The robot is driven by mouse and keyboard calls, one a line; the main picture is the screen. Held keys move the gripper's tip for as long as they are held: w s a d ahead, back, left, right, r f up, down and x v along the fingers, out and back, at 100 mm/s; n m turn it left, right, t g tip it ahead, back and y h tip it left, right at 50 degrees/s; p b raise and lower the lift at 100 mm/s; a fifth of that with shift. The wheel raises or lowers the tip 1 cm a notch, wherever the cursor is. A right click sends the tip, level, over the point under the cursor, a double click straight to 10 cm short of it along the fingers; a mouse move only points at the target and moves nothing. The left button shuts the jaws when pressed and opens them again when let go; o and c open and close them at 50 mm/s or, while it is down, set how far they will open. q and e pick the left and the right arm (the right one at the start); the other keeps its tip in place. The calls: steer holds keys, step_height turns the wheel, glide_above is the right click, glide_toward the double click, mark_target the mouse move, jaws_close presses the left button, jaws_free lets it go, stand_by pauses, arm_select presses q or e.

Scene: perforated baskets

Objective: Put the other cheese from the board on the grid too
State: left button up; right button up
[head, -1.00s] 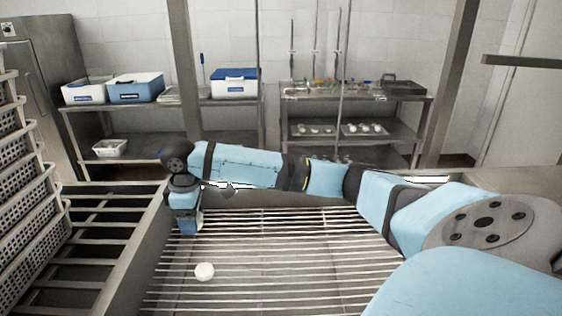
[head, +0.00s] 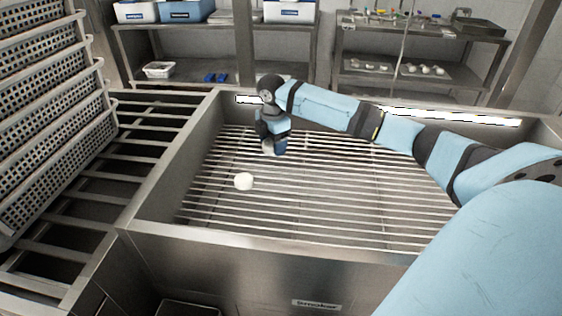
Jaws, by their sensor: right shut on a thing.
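One white round cheese (head: 244,181) lies on the metal grid (head: 330,205) inside the steel smoker, toward the grid's left side. My right gripper (head: 270,150) points down over the grid, behind and a little to the right of that cheese. It is shut on another pale cheese (head: 267,147), of which only a small part shows between the fingers. I cannot tell whether this held cheese touches the grid. My left gripper is not in view. I cannot make out the board.
The smoker's steel walls (head: 250,245) rise around the grid. A rack of perforated baskets (head: 50,130) stands at the left, beside a slatted steel frame (head: 130,165). Shelves with boxes (head: 187,10) and small white items stand behind. The grid's right part is clear.

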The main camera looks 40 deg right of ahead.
mark_target(274, 181)
step_height(274, 181, down, 12)
steer(key=shift+f+b, duration=0.1)
steer(key=shift+b, duration=0.95)
steer(key=shift+f, duration=0.1)
steer(key=o, duration=0.9)
steer(key=shift+o, duration=0.2)
step_height(274, 181, up, 12)
steer(key=shift+r+p, duration=0.1)
steer(key=shift+p, duration=1.1)
